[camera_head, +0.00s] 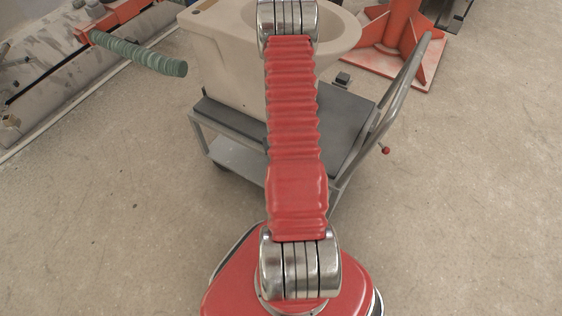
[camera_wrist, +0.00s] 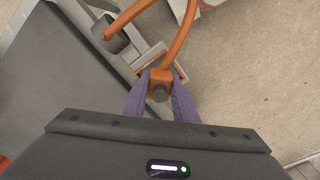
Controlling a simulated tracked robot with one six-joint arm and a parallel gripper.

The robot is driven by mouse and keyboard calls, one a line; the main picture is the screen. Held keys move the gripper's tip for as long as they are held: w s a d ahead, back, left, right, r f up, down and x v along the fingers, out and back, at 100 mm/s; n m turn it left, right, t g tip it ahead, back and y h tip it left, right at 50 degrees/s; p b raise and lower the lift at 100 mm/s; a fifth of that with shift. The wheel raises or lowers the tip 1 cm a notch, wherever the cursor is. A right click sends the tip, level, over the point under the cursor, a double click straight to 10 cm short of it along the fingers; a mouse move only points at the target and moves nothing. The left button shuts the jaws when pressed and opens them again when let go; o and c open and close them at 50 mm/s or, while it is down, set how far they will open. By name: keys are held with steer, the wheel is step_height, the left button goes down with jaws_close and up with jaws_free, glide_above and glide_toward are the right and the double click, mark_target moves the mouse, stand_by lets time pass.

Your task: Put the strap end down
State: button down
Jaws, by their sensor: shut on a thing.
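My gripper (camera_wrist: 160,80) shows in the wrist view with its two purple fingers closed on the orange strap end (camera_wrist: 161,76), which has a dark round knob on it. The orange strap (camera_wrist: 186,35) runs up from the fingers, bends and reaches a dark block (camera_wrist: 110,35) at the upper left. The strap end is beside the grey trolley deck (camera_wrist: 70,65); I cannot tell whether it touches anything below. In the head view my gripper and the strap are hidden.
A trolley (camera_head: 222,114) carries a beige ceramic toilet (camera_head: 230,60). Its tubular handle (camera_head: 405,85) rises at the right, with a red knob (camera_head: 386,150) beside it. An orange stand (camera_head: 390,50) is behind. A green ribbed hose (camera_head: 140,55) is at the left. Floor is clear right.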

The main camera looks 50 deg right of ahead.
steer(key=shift+f, duration=0.25)
steer(key=c, duration=1.4)
jaws_free()
steer(key=shift+r, duration=6.3)
